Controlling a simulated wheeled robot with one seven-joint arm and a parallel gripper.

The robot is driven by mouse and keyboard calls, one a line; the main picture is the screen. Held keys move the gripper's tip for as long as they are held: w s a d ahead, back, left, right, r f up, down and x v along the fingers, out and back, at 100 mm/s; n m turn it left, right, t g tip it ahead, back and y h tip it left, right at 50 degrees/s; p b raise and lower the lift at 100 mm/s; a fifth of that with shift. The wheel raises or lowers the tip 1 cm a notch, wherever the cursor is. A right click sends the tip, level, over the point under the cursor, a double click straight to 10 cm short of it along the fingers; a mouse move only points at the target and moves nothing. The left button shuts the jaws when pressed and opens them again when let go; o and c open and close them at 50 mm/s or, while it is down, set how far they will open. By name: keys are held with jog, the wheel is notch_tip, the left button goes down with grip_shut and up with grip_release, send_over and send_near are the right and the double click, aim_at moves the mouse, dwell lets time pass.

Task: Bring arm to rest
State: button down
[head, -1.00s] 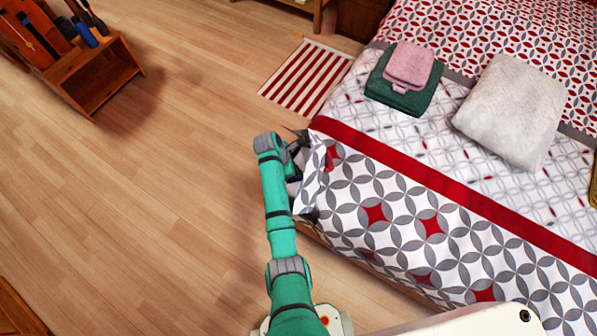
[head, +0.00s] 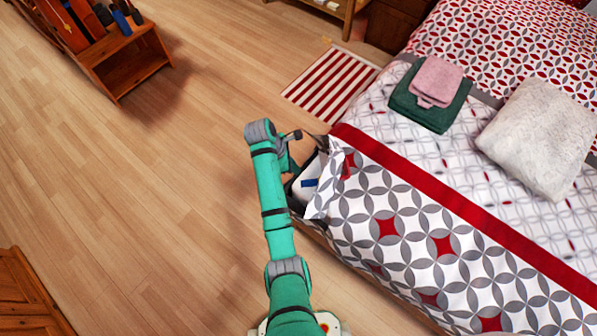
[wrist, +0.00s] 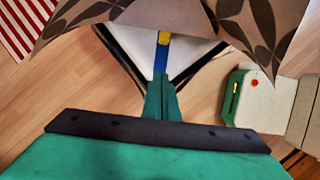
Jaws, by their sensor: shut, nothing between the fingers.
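My arm reaches forward from the bottom of the head view, bends at its far joint, and turns toward the bed's near corner. In the wrist view my gripper (wrist: 162,60) is a narrow shut pair of fingers in line with the green hand, with nothing held. It overlaps a white, dark-edged thing below the hanging bedspread (wrist: 185,14); I cannot tell whether they touch.
The bed (head: 430,215) fills the right side, with folded green and pink towels (head: 432,95) and a pale cushion (head: 540,135) on it. A striped rug (head: 330,85) lies beside it. A wooden rack (head: 125,65) stands at upper left. The floor (head: 130,190) left of my arm is clear.

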jog(key=shift+a+r, duration=0.35)
jog(key=shift+r, duration=0.05)
jog(key=shift+s+f, duration=0.1)
jog(key=s+f+m+t+y, duration=0.2)
jog(key=s+f+m+t, duration=0.3)
jog(key=s+f, duration=0.7)
jog(key=s+a+r+m+t+y, duration=0.1)
jog(key=s+r+m+t, duration=0.15)
jog(key=s, duration=0.45)
jog(key=s+r+m+t, duration=0.2)
jog(key=s+r, duration=0.4)
jog(key=r, duration=0.3)
jog(key=s+r+m+t+y, duration=0.1)
jog(key=s+r+m+t, duration=0.2)
jog(key=r, duration=0.6)
jog(key=s+r+m+t, duration=0.2)
jog(key=s+r+m, duration=0.4)
jog(key=s+r, duration=0.3)
jog(key=shift+a+r+t, duration=0.35)
jog(key=shift+a+r, duration=0.1)
jog(key=shift+r, duration=0.1)
jog(key=shift+d, duration=0.1)
